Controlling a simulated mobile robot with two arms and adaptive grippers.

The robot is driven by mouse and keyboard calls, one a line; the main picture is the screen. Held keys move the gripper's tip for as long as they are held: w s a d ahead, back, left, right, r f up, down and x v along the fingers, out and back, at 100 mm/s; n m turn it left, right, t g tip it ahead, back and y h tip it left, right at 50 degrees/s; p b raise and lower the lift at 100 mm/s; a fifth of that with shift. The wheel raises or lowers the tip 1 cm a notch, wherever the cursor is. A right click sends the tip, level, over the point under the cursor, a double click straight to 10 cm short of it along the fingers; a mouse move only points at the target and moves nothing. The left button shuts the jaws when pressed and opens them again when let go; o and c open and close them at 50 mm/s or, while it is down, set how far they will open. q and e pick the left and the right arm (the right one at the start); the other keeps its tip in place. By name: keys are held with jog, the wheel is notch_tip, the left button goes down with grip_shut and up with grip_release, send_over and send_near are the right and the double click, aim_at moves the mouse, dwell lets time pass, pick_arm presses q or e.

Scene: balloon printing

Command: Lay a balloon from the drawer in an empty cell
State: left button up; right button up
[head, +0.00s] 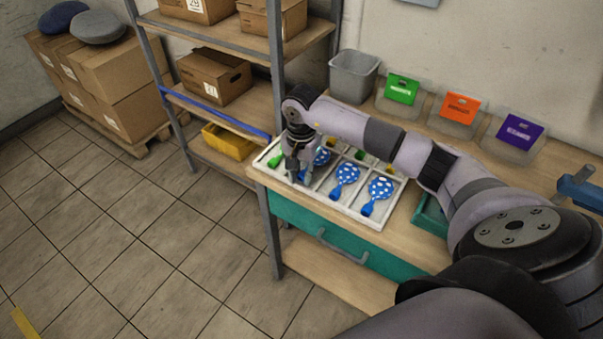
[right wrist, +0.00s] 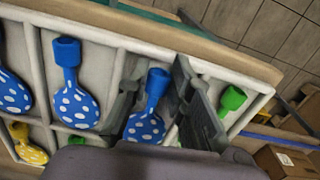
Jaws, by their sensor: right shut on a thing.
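The white divided tray (head: 330,205) lies on the workbench. My right gripper (head: 298,172) is low over its left part, shut on a blue balloon with white dots (right wrist: 146,124). In the right wrist view this balloon lies between the two fingers, over or in a front-row cell; I cannot tell whether it touches the floor. Two more dotted blue balloons (head: 345,175) (head: 381,188) lie in cells to the right. A green balloon (right wrist: 231,100) is in the end cell beside my gripper. The teal drawer front (head: 345,244) is below the bench top. My left gripper is not visible.
Behind the tray stand a grey bin (head: 354,75) and clear bins with green (head: 402,89), orange (head: 460,108) and purple (head: 518,131) labels. A metal shelf (head: 272,80) with cartons stands at the tray's left. A blue tool (head: 580,188) sits at the right.

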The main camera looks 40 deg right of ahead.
jog(key=shift+s+f, duration=0.1)
jog(key=shift+f, duration=0.1)
jog(key=o, duration=0.8)
notch_tip(320, 180, up, 10)
jog(key=p, duration=0.5)
dwell(0.4)
